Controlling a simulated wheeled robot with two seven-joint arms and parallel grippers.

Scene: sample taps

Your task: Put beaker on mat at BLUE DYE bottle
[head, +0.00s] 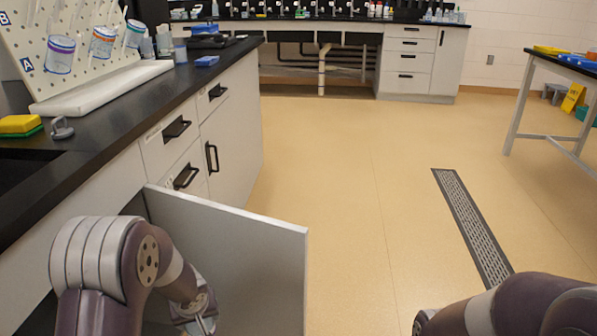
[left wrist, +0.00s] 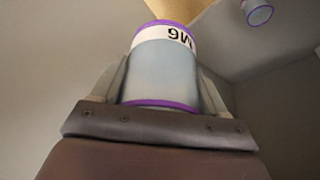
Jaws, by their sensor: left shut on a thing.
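A beaker (left wrist: 165,70) with a purple rim and a white label, partly readable as "9M" in this view, fills the middle of the left wrist view. My left gripper (left wrist: 162,84) is shut on it, one finger on each side. I cannot make out a mat or a BLUE DYE bottle.
Another purple-rimmed vessel (left wrist: 258,12) shows in the left wrist view. Bottles stand on the back bench.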

